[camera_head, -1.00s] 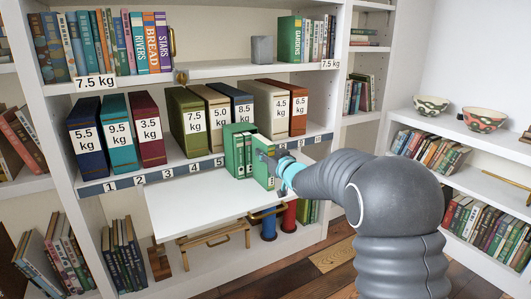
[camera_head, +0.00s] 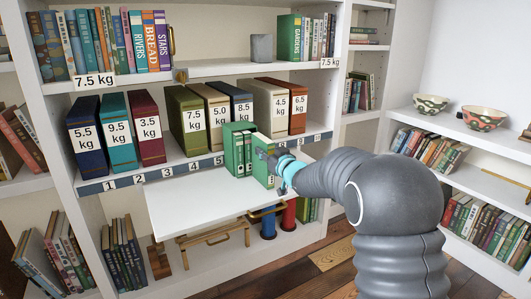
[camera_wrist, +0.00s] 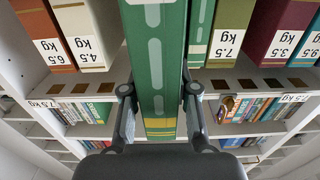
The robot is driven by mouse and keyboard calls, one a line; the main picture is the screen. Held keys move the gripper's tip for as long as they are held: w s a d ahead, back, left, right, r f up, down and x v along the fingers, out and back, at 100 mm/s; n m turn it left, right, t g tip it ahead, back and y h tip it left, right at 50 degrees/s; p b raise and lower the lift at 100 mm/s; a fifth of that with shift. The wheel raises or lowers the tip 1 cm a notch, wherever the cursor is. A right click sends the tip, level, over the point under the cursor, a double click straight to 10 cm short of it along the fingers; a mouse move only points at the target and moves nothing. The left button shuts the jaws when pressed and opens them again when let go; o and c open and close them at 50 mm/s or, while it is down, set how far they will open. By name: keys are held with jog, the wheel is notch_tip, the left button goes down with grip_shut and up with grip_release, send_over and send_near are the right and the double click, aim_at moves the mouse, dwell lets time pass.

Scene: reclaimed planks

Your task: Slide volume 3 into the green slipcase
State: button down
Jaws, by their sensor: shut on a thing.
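A green book (camera_head: 261,172) stands upright just right of the green slipcase (camera_head: 229,151), with a narrow gap or contact that I cannot tell. The slipcase stands on the white pull-out board and shows green spines with white marks inside it. My gripper (camera_head: 268,157) is shut on the green book from the right. In the wrist view the book (camera_wrist: 156,55) lies upright between both fingers (camera_wrist: 160,95), with a gold band at its lower end. Part of a green case or spine (camera_wrist: 201,30) shows right behind it. The volume number is not readable.
The white board (camera_head: 195,205) is mostly bare to the left of the slipcase. Behind it, the shelf holds several weight-labelled volumes, such as the olive 7.5 kg one (camera_head: 188,125) and the cream 4.5 kg one (camera_head: 266,105). A numbered strip (camera_head: 150,178) runs along the shelf edge.

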jog(key=shift+w+a, duration=0.25)
jog(key=shift+w, duration=0.2)
dwell(0.4)
jog(key=c, duration=0.8)
grip_release()
jog(key=v, duration=1.2)
